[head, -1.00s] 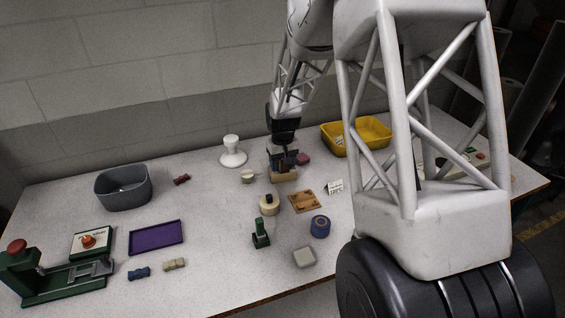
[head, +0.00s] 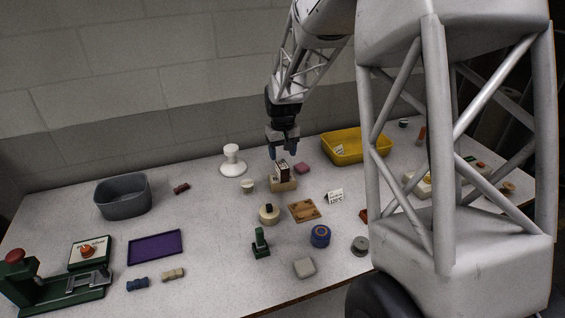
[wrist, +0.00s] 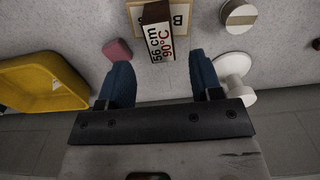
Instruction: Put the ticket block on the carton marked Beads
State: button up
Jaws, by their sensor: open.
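The ticket block (head: 282,173), dark red with a white face, stands on the small tan carton (head: 283,186). In the wrist view the ticket block (wrist: 161,40) shows "56 cm 90°C".
A pink block (head: 302,168) lies right of the carton, with a yellow bin (head: 352,158) beyond it. A white stand (head: 233,168) and a small pale round piece (head: 248,186) are to the left. A wooden plate (head: 305,210) and a white sign (head: 335,196) lie in front.

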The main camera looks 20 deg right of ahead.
aim_at(282, 165)
jog(key=shift+r, duration=1.9)
jog(key=shift+s+r, duration=0.2)
jog(key=s+a+r+t, duration=0.1)
jog(key=s+a+r, duration=0.25)
jog(key=s, duration=0.55)
jog(key=s+a+r, duration=0.2)
jog(key=s+r, duration=0.2)
jog(key=s, duration=0.6)
jog(key=s+a+r+t, duration=0.1)
jog(key=s+a+r, duration=0.25)
jog(key=s, duration=0.55)
jog(key=s+a, duration=0.1)
jog(key=s, duration=1)
jog(key=shift+s+f+t, duration=0.3)
jog(key=shift+f, duration=0.05)
